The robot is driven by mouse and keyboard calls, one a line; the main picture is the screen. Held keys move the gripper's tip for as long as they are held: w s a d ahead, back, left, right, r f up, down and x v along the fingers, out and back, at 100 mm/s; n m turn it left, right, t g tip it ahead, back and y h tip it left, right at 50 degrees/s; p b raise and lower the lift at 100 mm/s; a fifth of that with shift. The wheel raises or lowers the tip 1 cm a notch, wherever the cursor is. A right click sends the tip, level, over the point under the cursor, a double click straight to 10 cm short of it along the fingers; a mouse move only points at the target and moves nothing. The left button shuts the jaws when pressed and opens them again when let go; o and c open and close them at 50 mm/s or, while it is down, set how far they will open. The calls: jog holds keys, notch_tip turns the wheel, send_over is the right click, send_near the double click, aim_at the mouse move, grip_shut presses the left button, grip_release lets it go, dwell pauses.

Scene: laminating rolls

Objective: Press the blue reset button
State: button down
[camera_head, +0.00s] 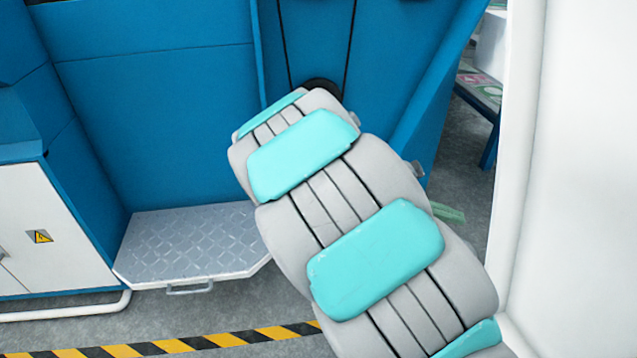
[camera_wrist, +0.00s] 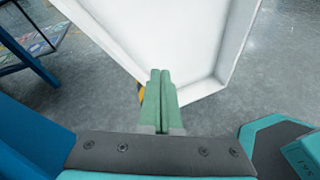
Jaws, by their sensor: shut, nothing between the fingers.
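I cannot make out a blue reset button in either view. My gripper (camera_wrist: 160,74) shows in the wrist view with its two green fingers together, empty, pointing toward a white panel (camera_wrist: 165,35). A small yellow piece (camera_wrist: 140,94) peeks out at the left of the fingers; most of it is hidden, so I cannot tell what it is. In the head view, a bit of green (camera_head: 448,213) that looks like my gripper's fingers shows past my grey and turquoise arm, which hides the rest.
A white upright panel (camera_head: 580,170) fills the right side of the head view. The blue machine body (camera_head: 150,110) stands behind my arm, with a metal step (camera_head: 190,245) at its foot. A white cabinet (camera_head: 45,225) is at left. Black-and-yellow tape (camera_head: 175,345) crosses the floor.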

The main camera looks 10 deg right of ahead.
jog(key=w+a+f+n+t+h+b, duration=0.1)
jog(key=w+f+n+t+h, duration=0.1)
jog(key=w+n, duration=0.3)
jog(key=w+a+f+n+t+h, duration=0.1)
jog(key=w+a+n+t, duration=0.1)
jog(key=w, duration=0.4)
jog(key=w+a+f+n+t+y+b, duration=0.1)
jog(key=w+a+f+n+t+y, duration=0.2)
jog(key=w+a+f+n+t, duration=0.9)
jog(key=w+a+f+n, duration=0.4)
jog(key=a+f, duration=0.1)
jog(key=a, duration=0.1)
jog(key=shift+f+n+b, duration=0.25)
jog(key=shift+n+b, duration=0.05)
jog(key=shift+b, duration=0.1)
jog(key=shift+w, duration=0.15)
jog(key=w+b, duration=0.1)
jog(key=w, duration=0.7)
jog(key=shift+w+b, duration=0.3)
jog(key=shift+w, duration=0.15)
jog(key=shift+w, duration=0.3)
